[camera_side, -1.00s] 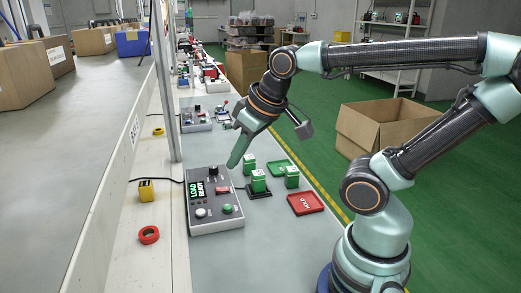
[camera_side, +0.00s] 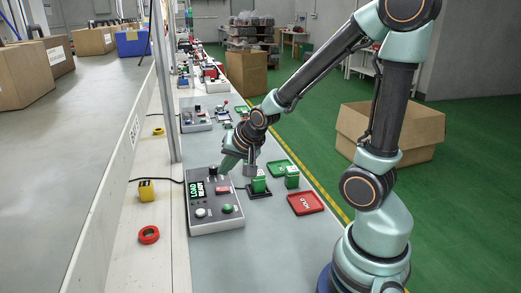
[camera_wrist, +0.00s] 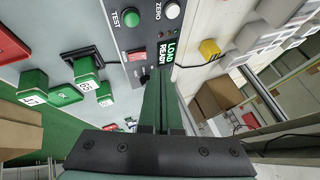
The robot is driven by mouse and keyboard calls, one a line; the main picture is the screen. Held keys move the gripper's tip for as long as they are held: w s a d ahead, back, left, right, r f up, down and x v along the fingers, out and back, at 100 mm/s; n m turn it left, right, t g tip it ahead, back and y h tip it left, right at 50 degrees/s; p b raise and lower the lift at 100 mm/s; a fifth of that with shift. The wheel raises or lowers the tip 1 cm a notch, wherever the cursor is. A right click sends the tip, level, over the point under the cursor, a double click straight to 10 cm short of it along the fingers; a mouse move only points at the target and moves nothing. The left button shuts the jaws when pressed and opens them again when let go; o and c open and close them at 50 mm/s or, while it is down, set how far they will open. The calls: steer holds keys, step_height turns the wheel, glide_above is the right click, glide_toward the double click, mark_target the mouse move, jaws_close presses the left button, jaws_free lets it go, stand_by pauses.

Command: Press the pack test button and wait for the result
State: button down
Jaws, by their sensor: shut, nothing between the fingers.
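The grey tester box (camera_side: 213,220) lies on the bench with a lit display (camera_side: 196,188) reading LOAD READY. Its green button (camera_side: 227,208) is near the front right; in the wrist view the green button (camera_wrist: 131,17) is labelled TEST. A white button (camera_side: 200,212), labelled ZERO in the wrist view, sits beside it. A green pack (camera_side: 259,182) stands on a black pad right of the box. My gripper (camera_side: 224,167) is shut and empty, above the box's far end, apart from the green button. In the wrist view its fingers (camera_wrist: 163,90) point toward the panel.
Another green pack (camera_side: 292,178) stands to the right. A green tray (camera_side: 279,168) and a red tray (camera_side: 305,204) lie nearby. A yellow block (camera_side: 146,190) and a red tape roll (camera_side: 149,235) lie left of the box. The bench in front of the box is clear.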

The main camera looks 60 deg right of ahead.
mark_target(228, 209)
steer(key=shift+f, duration=0.1)
stand_by(0.3)
steer(key=shift+f, duration=4.3)
steer(key=shift+f, duration=0.1)
steer(key=shift+f, duration=0.35)
steer(key=shift+f, duration=0.4)
steer(key=shift+r, duration=0.8)
